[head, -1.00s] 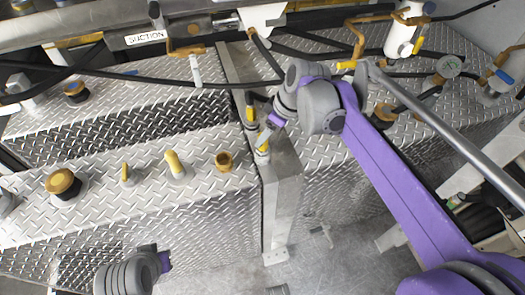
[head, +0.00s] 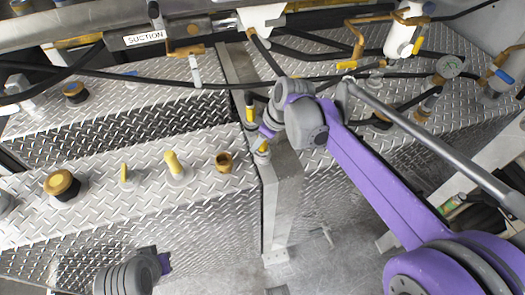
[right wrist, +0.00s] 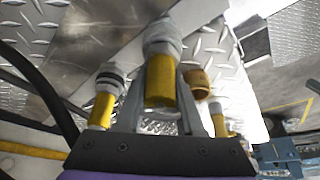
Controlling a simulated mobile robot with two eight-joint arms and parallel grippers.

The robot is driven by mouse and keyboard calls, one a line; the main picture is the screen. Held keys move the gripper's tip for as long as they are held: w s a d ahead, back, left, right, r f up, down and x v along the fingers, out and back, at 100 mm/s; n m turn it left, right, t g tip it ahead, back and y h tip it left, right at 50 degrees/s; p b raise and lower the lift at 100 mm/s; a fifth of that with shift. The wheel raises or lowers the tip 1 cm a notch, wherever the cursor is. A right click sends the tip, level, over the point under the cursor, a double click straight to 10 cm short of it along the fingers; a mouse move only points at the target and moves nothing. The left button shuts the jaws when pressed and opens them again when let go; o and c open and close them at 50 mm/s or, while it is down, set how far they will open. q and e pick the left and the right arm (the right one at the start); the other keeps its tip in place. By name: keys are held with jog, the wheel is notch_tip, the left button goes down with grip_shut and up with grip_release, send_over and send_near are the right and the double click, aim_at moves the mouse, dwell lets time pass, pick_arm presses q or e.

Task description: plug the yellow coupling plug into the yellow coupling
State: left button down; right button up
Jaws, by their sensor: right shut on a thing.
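My right gripper (right wrist: 158,105) is shut on a yellow cylinder with a grey end, which I take as the yellow coupling plug (right wrist: 160,82). In the head view my right gripper (head: 266,134) is just above the metal post, beside a yellow piece (head: 263,146). Another yellow fitting with a grey and black top (right wrist: 103,105) stands left of the fingers in the wrist view. I cannot tell for sure which yellow fitting is the coupling, or whether the plug touches it. My left gripper (head: 164,263) is at the lower left, its fingers unclear.
A metal post (head: 283,190) stands below the right gripper. Diamond-plate tanks carry a brass cap (head: 62,184), a brass fitting (head: 223,161) and yellow-topped fittings (head: 172,163). Black hoses (head: 150,77) cross behind. The floor in front of the post is open.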

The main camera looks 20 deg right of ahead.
grip_shut()
